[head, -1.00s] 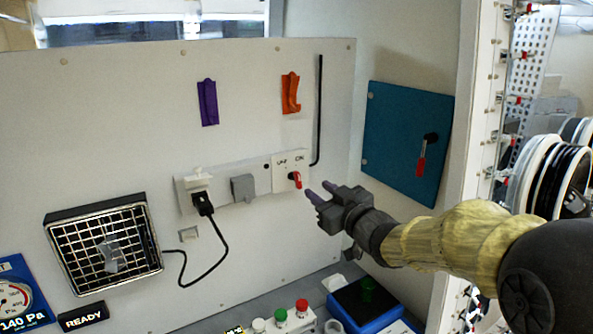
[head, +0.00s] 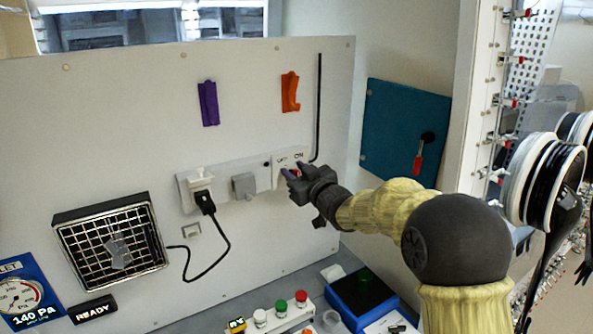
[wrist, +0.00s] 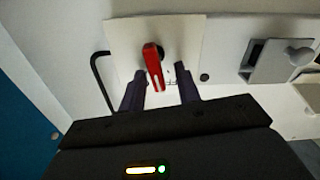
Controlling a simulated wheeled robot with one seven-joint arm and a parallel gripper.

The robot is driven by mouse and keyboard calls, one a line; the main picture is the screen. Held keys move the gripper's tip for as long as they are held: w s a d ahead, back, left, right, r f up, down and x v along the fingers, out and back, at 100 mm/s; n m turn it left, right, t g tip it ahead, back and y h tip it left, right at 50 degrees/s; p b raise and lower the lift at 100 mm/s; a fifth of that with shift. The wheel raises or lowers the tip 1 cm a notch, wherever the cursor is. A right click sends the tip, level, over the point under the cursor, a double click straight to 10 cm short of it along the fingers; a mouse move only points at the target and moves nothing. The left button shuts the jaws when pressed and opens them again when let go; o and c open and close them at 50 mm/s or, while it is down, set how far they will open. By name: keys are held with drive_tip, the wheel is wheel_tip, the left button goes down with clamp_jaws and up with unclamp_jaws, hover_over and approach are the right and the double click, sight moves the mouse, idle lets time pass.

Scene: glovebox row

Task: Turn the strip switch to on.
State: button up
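The strip switch is a red lever (wrist: 153,67) on a white plate (wrist: 120,45) at the right end of the white socket strip (head: 222,206). OFF and ON labels show above it in the head view; which one the lever points to I cannot tell. My gripper (head: 292,171) is at the switch and hides most of the lever in the head view. In the wrist view my gripper (wrist: 160,88) is open, its two dark fingertips apart on either side of the lever's free end. No contact is visible.
A black plug (head: 205,202) with a cable and a grey socket cover (head: 244,186) sit left of the switch. A teal panel (head: 395,130) is to the right. Bottles and a blue box (head: 360,300) stand below.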

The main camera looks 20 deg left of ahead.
clamp_jaws()
drive_tip(key=shift+w+d+m, duration=0.15)
drive_tip(key=shift+m, duration=0.95)
unclamp_jaws()
drive_tip(key=shift+w, duration=0.1)
